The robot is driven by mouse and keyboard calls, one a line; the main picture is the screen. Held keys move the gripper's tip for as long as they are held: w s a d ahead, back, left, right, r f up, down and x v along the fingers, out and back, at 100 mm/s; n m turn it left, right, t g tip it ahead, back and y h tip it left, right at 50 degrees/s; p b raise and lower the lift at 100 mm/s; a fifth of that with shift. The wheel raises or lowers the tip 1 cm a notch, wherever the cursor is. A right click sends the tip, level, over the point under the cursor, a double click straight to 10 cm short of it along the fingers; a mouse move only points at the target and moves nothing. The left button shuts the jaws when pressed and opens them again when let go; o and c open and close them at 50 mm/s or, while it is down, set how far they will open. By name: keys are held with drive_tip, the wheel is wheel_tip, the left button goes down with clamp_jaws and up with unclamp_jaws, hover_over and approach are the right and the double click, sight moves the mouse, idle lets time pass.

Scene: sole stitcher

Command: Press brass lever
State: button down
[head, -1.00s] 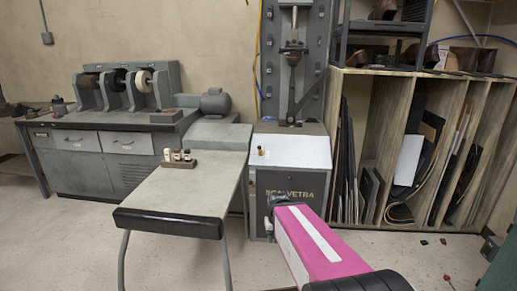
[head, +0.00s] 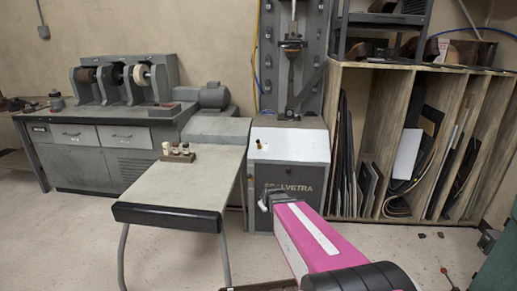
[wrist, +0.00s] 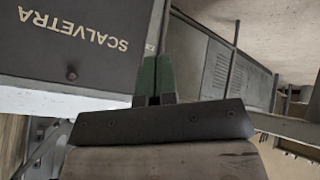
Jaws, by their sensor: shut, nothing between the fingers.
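A small brass-yellow lever or knob (head: 259,144) stands on the sloped top of the grey stitcher cabinet (head: 290,147), near its left edge. It is too small to tell its exact shape. My gripper (head: 264,202) is at the end of my pink arm, in front of the cabinet's lower front and below the lever in the head view. In the wrist view my gripper (wrist: 153,80) shows two green fingers close together, shut and empty. The cabinet's lettered front (wrist: 70,45) appears upside down at the left there. I cannot make out the lever in the wrist view.
A grey side table (head: 185,185) with a few small bottles (head: 178,152) stands left of the cabinet. A wooden rack (head: 375,150) of upright sheets stands at the right. A grinding bench (head: 95,150) is along the back left. Open floor lies in front.

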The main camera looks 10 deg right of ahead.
drive_tip(key=w+r+n+t, duration=0.4)
drive_tip(key=w+n+t, duration=0.2)
drive_tip(key=w+t, duration=0.2)
drive_tip(key=w+r+n+t+h, duration=0.1)
drive_tip(key=w+r+n+t, duration=0.4)
drive_tip(key=w, duration=0.7)
drive_tip(key=shift+w+n+t, duration=0.25)
drive_tip(key=shift+n+t, duration=0.85)
drive_tip(key=shift+t, duration=1)
drive_tip(key=x, duration=1.4)
